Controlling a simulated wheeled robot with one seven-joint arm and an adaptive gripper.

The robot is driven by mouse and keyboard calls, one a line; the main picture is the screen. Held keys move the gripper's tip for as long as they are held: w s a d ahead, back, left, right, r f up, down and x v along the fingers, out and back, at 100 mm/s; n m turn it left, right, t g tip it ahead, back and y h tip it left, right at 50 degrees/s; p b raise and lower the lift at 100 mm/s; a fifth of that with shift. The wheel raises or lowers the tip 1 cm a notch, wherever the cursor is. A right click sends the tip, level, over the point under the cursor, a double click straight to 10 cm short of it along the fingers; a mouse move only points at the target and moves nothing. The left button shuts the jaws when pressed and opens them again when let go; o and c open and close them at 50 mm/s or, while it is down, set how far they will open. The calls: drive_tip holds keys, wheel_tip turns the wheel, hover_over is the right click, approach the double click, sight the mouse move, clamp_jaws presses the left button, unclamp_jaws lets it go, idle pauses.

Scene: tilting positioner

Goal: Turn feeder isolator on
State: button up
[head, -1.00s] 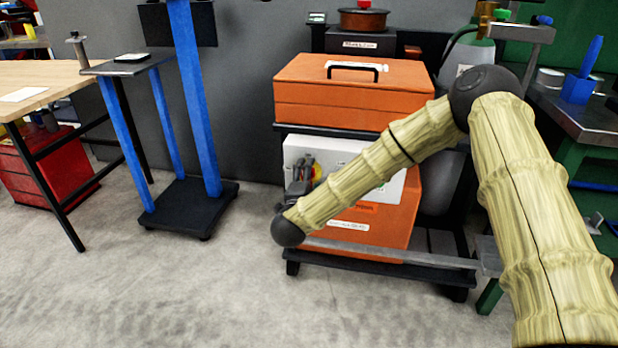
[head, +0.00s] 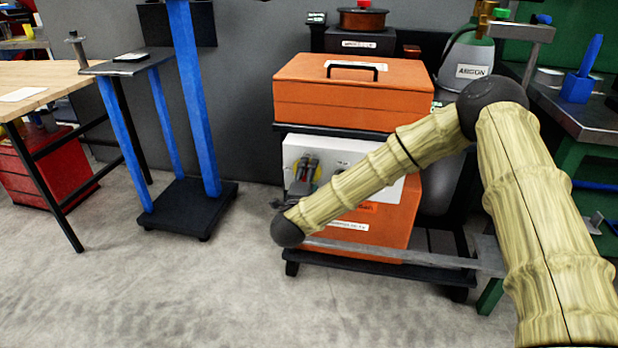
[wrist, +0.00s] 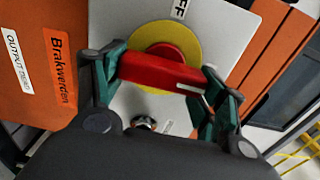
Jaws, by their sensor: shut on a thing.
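The isolator's red handle (wrist: 165,74) is a bar on a round yellow plate (wrist: 190,38) in the wrist view. The plate sits on a pale panel (wrist: 235,30), where the letters "FF" show at the top edge, partly cut off. My gripper (wrist: 160,75) has its fingers at the two ends of the red bar and is shut on it. In the head view, the white panel (head: 349,153) stands on the lower part of the cart, with a sliver of yellow plate (head: 318,172) behind my gripper (head: 310,167). My forearm hides part of the panel, and the handle is not clear there.
An orange case (head: 345,100) sits on the shelf above the panel, and an orange cabinet (head: 405,215) is around and below it. A gas bottle marked ARGON (head: 470,62) stands right. A blue-legged stand (head: 195,100) is left. The concrete floor (head: 150,290) in front is clear.

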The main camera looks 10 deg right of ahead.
drive_tip(key=o, duration=1)
drive_tip(key=shift+d, duration=0.1)
drive_tip(key=v, duration=1.2)
drive_tip(key=shift+f, duration=0.1)
